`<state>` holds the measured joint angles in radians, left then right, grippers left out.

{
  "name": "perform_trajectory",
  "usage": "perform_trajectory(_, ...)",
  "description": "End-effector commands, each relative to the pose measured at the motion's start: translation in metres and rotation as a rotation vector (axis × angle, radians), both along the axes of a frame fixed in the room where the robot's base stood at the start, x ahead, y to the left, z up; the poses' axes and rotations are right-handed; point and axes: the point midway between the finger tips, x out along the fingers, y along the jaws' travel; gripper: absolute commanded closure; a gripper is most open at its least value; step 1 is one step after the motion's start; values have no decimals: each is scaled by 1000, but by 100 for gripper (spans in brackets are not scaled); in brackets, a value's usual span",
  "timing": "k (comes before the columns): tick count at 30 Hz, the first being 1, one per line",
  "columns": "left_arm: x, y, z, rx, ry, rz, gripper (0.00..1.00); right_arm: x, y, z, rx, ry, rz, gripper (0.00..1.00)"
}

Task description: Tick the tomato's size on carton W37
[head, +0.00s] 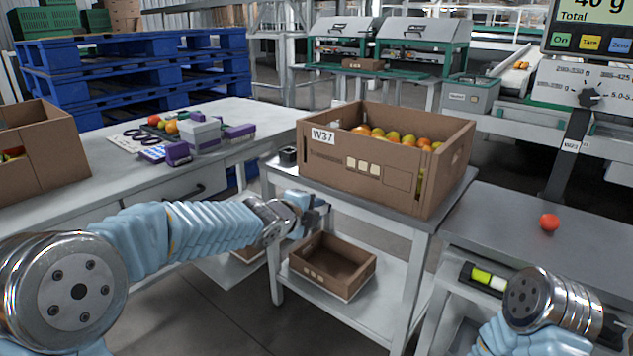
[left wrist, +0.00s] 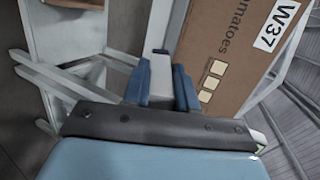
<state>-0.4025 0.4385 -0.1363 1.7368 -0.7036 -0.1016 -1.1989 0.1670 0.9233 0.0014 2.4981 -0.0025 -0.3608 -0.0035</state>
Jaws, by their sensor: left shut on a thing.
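Carton W37 (head: 340,185) is an open brown box on a grey table, with orange and green tomatoes inside. Its printed front has a row of pale squares (head: 362,165), which also shows in the left wrist view (left wrist: 212,82); I see no clear mark on them. My left gripper (head: 318,208) is below the carton's front, apart from the squares. In the left wrist view, its blue fingers (left wrist: 160,90) are shut on a pale, narrow thing (left wrist: 161,72). A single red tomato (head: 549,222) lies on the right-hand grey table. My right gripper is out of view.
A small black holder (head: 288,155) stands left of the carton. A small brown box (head: 332,264) is on the lower shelf. The left bench (head: 235,115) holds purple-and-grey items and tomatoes. A scale display (head: 592,22) reads 40 g at top right.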

Motion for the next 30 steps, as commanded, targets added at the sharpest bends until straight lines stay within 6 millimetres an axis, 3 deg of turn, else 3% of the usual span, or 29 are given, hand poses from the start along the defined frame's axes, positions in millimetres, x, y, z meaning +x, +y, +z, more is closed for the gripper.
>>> perform_trajectory(15, 11, -3, 73, -95, -154, -139, 100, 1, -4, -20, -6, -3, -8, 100)
perform_trajectory(20, 16, -9, 79, -101, -161, -147, 100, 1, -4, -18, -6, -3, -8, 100)
perform_trajectory(30, 45, -31, 81, -101, -159, -148, 100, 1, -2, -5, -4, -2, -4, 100)
